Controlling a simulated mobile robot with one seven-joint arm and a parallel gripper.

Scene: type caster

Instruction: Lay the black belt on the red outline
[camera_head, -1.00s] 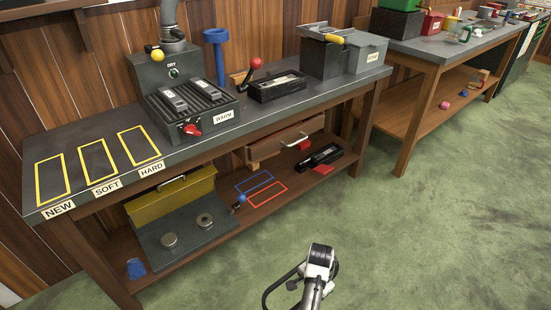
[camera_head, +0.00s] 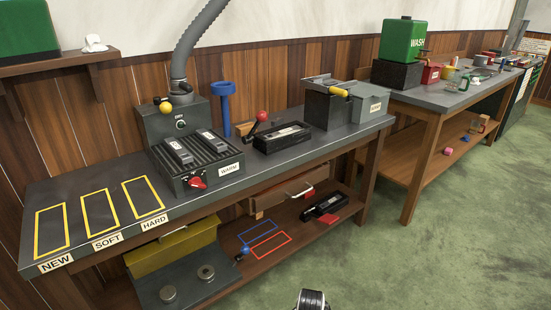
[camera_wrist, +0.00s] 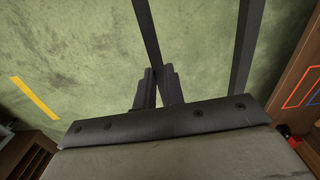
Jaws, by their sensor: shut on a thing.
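The black belt (camera_wrist: 243,45) shows in the wrist view as two dark strands running up out of the picture. My gripper (camera_wrist: 158,72) is shut on the belt, with the left strand meeting its fingertips. The rest of the loop is out of view. The belt hangs over the green floor. The red outline (camera_head: 272,246) is an empty rectangle on the lower wooden shelf, in front of a blue outline (camera_head: 257,231). Part of the red outline also shows at the right edge of the wrist view (camera_wrist: 303,80). The head view shows only a bit of my arm at the bottom edge.
On the shelf, a grey plate with round knobs (camera_head: 185,285) stands left of the outlines, and a black-and-red holder (camera_head: 325,207) lies to the right. A blue-knobbed lever (camera_head: 244,251) is close to the red outline's left end. The workbench top (camera_head: 110,180) overhangs the shelf.

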